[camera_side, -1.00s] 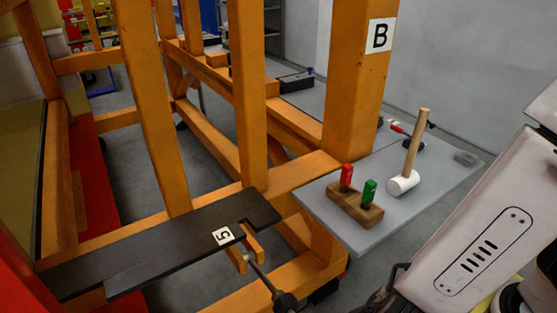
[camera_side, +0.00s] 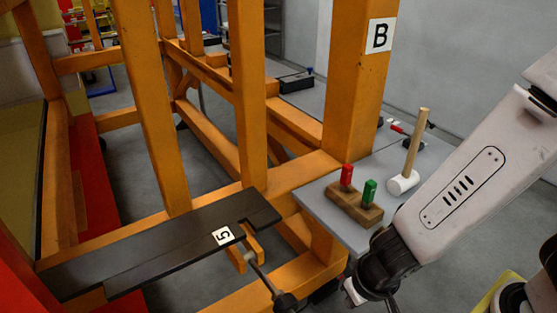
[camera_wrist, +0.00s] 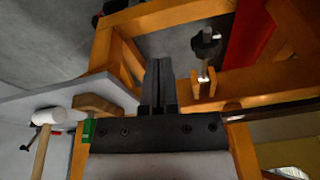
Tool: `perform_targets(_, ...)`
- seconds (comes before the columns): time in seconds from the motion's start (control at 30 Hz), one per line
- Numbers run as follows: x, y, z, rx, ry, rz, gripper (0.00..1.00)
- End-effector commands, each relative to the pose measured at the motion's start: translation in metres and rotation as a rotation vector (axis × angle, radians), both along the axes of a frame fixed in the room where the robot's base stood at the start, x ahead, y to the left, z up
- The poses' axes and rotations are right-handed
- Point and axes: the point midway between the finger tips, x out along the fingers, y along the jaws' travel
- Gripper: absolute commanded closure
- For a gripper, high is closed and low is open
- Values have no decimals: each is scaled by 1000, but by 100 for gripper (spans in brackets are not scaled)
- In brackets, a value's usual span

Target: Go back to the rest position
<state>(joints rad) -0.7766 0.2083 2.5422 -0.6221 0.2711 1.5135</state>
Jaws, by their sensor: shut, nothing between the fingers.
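My gripper shows in the wrist view (camera_wrist: 160,85), its two dark fingers together with nothing between them. In the side view, the dark wrist end of my white arm is low at the right, just in front of the grey shelf (camera_side: 328,217). The fingertips cannot be made out clearly there. My gripper holds nothing and appears clear of the tools and the frame.
The shelf carries a wooden block (camera_side: 354,208) with red (camera_side: 347,175) and green (camera_side: 369,191) handled tools, and a white mallet (camera_side: 403,183). Orange beams (camera_side: 345,90) stand behind. A black plate (camera_side: 150,245) marked 5 has a clamp (camera_side: 254,245) near its right end.

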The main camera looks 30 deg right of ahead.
Motion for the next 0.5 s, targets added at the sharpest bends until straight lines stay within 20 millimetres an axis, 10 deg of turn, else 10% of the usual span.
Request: perform_targets(0.5,47,-86,24,-32,17,46,100)
